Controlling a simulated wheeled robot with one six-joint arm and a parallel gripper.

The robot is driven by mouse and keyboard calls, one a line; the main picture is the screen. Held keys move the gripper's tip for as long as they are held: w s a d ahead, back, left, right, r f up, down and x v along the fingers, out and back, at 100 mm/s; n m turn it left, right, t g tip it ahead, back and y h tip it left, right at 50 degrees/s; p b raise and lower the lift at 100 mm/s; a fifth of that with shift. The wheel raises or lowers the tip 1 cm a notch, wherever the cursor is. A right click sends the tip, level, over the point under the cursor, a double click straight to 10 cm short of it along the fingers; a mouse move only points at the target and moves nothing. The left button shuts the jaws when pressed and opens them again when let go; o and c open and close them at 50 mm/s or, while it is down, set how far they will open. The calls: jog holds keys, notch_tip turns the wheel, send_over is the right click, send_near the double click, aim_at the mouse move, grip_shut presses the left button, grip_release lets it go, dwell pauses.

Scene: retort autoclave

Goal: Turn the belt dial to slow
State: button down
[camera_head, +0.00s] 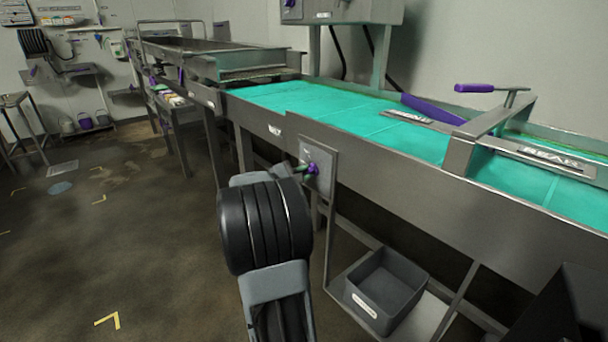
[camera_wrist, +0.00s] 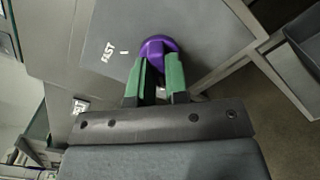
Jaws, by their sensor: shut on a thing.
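The belt dial (camera_wrist: 157,46) is a round purple knob on a grey panel, seen in the wrist view. A label reading "FAST" (camera_wrist: 109,51) is on the panel to its left, with a small white mark beside it. My gripper (camera_wrist: 160,75) has two green fingers closed on either side of the knob, with a narrow gap between them. In the head view the purple dial (camera_head: 312,168) shows on its panel (camera_head: 321,158) at the side of the belt, with my gripper (camera_head: 306,170) against it. My arm hides part of the panel's lower left.
A grey bin (camera_head: 385,287) sits on a low shelf at the right. Open floor (camera_head: 100,235) lies to the left.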

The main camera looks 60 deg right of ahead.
jog(key=shift+f+b, duration=0.15)
jog(key=shift+b, duration=0.2)
jog(key=m+b, duration=0.9)
jog(key=b, duration=0.5)
jog(key=shift+m+b, duration=0.3)
jog(key=c, duration=1.1)
grip_release()
jog(key=shift+r, duration=0.2)
